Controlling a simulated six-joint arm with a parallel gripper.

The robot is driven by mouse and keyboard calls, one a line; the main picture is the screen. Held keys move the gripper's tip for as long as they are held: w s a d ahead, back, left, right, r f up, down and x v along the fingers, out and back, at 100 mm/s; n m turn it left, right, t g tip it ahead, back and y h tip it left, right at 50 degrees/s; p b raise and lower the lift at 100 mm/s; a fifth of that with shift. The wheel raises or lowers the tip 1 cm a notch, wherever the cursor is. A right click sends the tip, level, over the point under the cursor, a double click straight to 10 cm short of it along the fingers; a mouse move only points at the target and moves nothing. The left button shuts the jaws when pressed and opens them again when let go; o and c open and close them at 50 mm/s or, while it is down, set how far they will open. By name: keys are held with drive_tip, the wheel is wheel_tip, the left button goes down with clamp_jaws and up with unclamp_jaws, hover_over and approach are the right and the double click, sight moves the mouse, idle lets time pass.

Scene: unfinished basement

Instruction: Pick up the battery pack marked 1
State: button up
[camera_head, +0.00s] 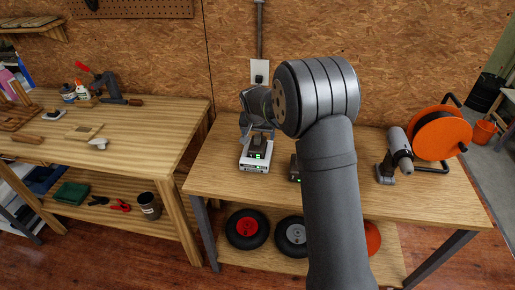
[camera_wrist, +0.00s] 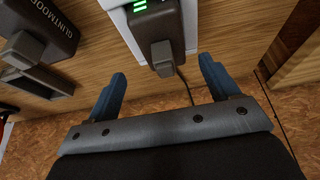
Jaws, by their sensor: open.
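A white charger (camera_head: 255,165) with green lights stands on the right bench, and a dark battery pack (camera_head: 259,143) sits on it. In the wrist view the dark pack (camera_wrist: 152,25) is on the white charger (camera_wrist: 119,17), its narrower end towards my gripper. My gripper (camera_wrist: 161,69) is open, with blue fingers on either side of that end, apart from it. In the head view my gripper (camera_head: 258,125) is just behind and above the charger. A second dark block (camera_wrist: 40,32) with lettering is at left in the wrist view. I can read no number 1 on either.
In the head view a dark block (camera_head: 294,168) is partly hidden by my arm. A drill (camera_head: 396,156) and an orange cable reel (camera_head: 440,135) stand at right. A wall outlet (camera_head: 259,72) is behind. The bench front left of the charger is clear.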

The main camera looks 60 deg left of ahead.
sight(258, 142)
drive_tip(key=shift+s+x, duration=0.15)
drive_tip(key=shift+x, duration=0.85)
drive_tip(key=shift+s+x, duration=0.2)
drive_tip(key=shift+x, duration=0.75)
drive_tip(key=shift+s+x, duration=0.15)
drive_tip(key=shift+x, duration=0.85)
drive_tip(key=shift+d+f, duration=0.1)
drive_tip(key=shift+f, duration=0.05)
drive_tip(key=c, duration=1.2)
drive_tip(key=shift+c, duration=0.9)
